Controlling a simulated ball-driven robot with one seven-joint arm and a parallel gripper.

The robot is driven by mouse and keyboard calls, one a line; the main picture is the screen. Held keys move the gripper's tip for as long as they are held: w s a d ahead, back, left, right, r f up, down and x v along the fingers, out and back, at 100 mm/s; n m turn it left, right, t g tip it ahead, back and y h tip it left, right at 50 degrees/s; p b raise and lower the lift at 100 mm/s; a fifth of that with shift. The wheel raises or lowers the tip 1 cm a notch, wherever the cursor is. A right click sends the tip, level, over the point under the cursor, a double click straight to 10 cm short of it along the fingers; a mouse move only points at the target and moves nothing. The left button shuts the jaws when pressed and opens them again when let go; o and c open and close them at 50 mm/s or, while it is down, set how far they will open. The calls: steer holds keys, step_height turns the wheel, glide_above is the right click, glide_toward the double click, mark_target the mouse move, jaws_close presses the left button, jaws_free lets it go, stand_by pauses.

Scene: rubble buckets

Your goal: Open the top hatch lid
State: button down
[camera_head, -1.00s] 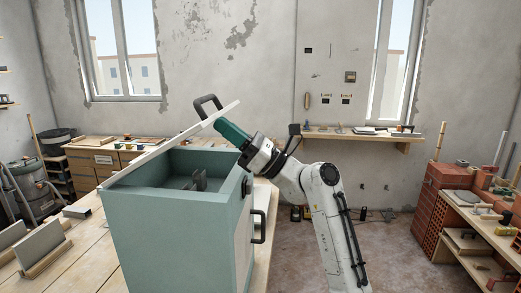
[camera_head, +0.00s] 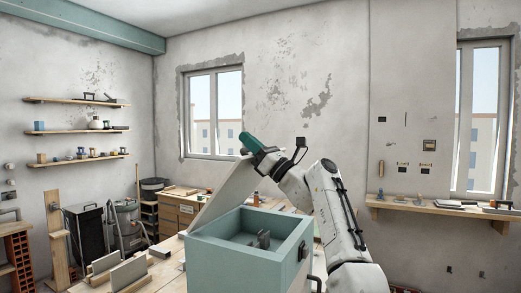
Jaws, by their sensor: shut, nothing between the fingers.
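The teal box (camera_head: 213,254) stands on the workbench with its top opening showing. Its pale hatch lid (camera_head: 223,194) is raised and tilted steeply, rising from the box's left side toward the upper right. My gripper (camera_head: 246,140), with a teal body, is at the lid's raised upper end. It is shut and holds nothing. Its fingertips are hard to make out, and I cannot tell whether it touches the lid. The lid's handle is not clearly visible. A small dark grey part (camera_head: 263,239) shows inside the box.
A wooden workbench (camera_head: 168,276) bears the box and grey panels in wooden stands (camera_head: 128,272) at left. Wooden drawers (camera_head: 180,212) stand behind. Wall shelves (camera_head: 75,160) are at left, and a ledge with tools (camera_head: 440,207) is at right. Open air surrounds the lid's upper end.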

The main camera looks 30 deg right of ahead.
steer(key=shift+x, duration=0.95)
steer(key=shift+w+f, duration=0.1)
stand_by(0.7)
